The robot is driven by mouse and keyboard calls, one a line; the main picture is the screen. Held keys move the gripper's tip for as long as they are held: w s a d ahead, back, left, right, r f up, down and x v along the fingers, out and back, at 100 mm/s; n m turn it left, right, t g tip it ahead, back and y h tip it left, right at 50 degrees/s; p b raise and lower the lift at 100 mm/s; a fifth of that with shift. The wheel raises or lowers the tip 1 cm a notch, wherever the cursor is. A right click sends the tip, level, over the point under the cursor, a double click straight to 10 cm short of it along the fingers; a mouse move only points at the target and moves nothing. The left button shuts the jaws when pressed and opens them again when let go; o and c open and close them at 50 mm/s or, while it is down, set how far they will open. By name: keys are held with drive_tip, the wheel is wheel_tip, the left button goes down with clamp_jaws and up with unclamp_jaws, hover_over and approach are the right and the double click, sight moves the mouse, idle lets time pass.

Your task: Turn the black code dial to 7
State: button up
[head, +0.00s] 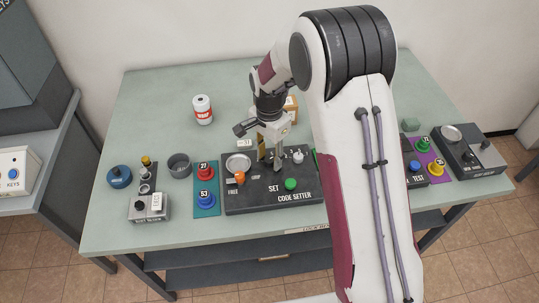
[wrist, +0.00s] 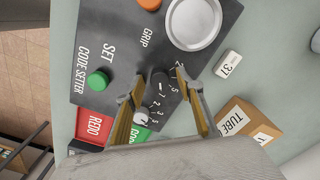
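The dark code setter box (head: 262,203) sits at the table's front middle, with SET and CODE SETTER lettering; it fills the upper left of the wrist view (wrist: 128,22). The black dial (wrist: 159,80) shows between my finger pads in the wrist view, small white numbers near it. Which number it points to is too small to tell. My gripper (head: 269,163) is over the box, fingers pointing down and apart. In the wrist view my gripper (wrist: 158,75) has one finger on each side of the dial, with gaps visible. Contact cannot be told. In the head view the gripper hides the dial.
The box also bears a green button (head: 290,184), an orange knob (head: 239,178), a round metal dish (head: 238,164) and a pale knob (head: 298,157). A cardboard TUBE box (wrist: 238,122) stands behind. A white can (head: 202,110) stands back left, with clear table around it.

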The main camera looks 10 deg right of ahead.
sight(270, 159)
clamp_jaws()
drive_tip(key=shift+n, duration=0.6)
drive_tip(key=shift+o, duration=0.4)
unclamp_jaws()
drive_tip(key=shift+r, duration=0.1)
drive_tip(key=shift+r, duration=3.65)
